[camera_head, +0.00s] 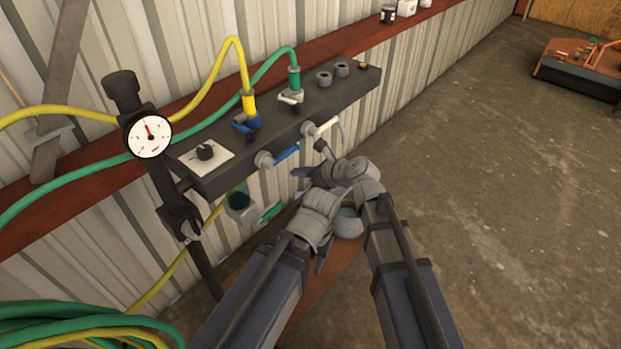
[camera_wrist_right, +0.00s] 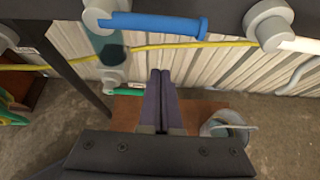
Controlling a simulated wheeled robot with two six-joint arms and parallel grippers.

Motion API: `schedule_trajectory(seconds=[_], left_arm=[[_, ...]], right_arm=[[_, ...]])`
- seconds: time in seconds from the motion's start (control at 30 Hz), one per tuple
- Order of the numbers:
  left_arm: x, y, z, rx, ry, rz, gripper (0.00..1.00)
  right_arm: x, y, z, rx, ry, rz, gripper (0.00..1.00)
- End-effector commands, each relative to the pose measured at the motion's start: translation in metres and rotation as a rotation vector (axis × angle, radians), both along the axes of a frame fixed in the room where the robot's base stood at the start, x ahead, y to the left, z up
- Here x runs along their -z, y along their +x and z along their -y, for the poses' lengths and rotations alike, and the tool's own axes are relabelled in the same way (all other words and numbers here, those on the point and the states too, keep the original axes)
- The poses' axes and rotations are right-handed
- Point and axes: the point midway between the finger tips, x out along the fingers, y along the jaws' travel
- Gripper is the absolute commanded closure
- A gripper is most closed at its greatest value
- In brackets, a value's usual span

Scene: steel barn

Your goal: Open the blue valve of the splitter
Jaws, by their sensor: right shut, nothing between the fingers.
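A black splitter bar (camera_head: 222,172) runs along the wall in the head view. A blue lever (camera_head: 286,153) juts from a grey round valve body (camera_head: 264,160) on its front. In the right wrist view, the blue lever (camera_wrist_right: 155,23) lies nearly level across the top. My right gripper (camera_head: 302,172) is shut and empty just below the lever. In the right wrist view its fingertips (camera_wrist_right: 160,75) sit below the lever and look apart from it. My left gripper (camera_head: 321,262) is mostly hidden by its own wrist; I cannot tell its jaws.
A white lever (camera_head: 322,127) is right of the blue one. A second blue lever (camera_head: 245,123) sits under the yellow hose fitting on top. A green handle (camera_head: 270,212) hangs below. A gauge (camera_head: 149,136) stands at left, a bucket (camera_wrist_right: 228,130) below.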

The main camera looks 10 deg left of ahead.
Motion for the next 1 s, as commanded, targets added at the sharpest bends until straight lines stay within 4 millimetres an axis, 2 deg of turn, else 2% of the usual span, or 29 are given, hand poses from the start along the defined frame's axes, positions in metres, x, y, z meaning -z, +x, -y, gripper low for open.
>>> schedule_trajectory(seconds=[0.03, 0.1, 0.4, 1.0], left_arm=[[0.008, 0.0, 0.0, 0.0, 0.0, 0.0, 0.5], [-0.011, 0.0, 0.0, 0.0, 0.0, 0.0, 0.5], [-0.033, 0.0, 0.0, 0.0, 0.0, 0.0, 0.5], [-0.037, 0.0, 0.0, 0.0, 0.0, 0.0, 0.5]], right_arm=[[0.008, 0.006, -0.007, -0.002, -0.001, 0.001, 1.0], [-0.011, 0.004, -0.007, 0.0, -0.001, 0.001, 1.0], [-0.033, 0.007, -0.01, -0.001, 0.0, 0.001, 1.0], [-0.037, 0.007, -0.011, -0.001, -0.002, 0.003, 1.0]])
